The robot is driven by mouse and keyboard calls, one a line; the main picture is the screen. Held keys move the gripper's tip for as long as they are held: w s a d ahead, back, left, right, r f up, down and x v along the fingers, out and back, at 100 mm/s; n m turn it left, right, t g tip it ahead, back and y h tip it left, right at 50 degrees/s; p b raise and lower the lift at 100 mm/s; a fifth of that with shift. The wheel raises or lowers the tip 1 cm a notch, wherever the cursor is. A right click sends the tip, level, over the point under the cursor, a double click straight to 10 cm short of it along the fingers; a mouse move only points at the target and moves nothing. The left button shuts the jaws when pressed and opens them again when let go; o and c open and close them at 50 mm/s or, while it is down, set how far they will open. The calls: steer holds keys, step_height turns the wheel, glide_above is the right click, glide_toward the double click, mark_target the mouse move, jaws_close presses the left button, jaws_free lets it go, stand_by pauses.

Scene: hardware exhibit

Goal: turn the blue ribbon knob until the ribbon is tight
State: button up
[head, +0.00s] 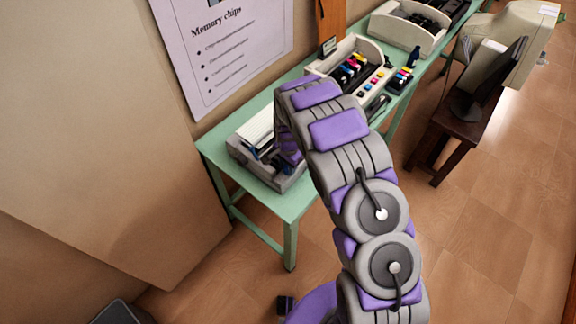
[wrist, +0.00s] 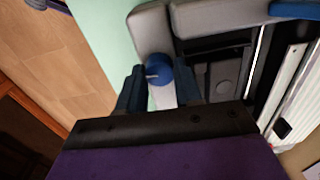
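The blue ribbon knob (wrist: 158,70) shows in the wrist view at the edge of a grey machine, between the two dark fingertips of my gripper (wrist: 160,82). The fingers lie close on both sides of the knob. I cannot tell whether they press on it or a thin gap is left. In the head view the grey machine (head: 238,152) stands on the near end of the green table, with paper in it. My arm hides part of it, and the gripper and the knob cannot be made out there. The ribbon cannot be made out clearly.
The green table (head: 215,150) runs along the wall. Farther along it stand an open printer with coloured cartridges (head: 350,65) and another pale machine (head: 410,30). A dark wooden stand with a monitor (head: 490,80) is at right. The tiled floor (head: 480,220) between is open.

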mark_target(287, 168)
steer(key=shift+o, duration=0.8)
steer(key=shift+w+a, duration=0.15)
step_height(287, 168, up, 17)
steer(key=shift+p, duration=0.4)
step_height(287, 168, down, 17)
steer(key=n+b, duration=0.8)
steer(key=b, duration=0.3)
steer(key=shift+r, duration=0.1)
steer(key=shift+c, duration=0.4)
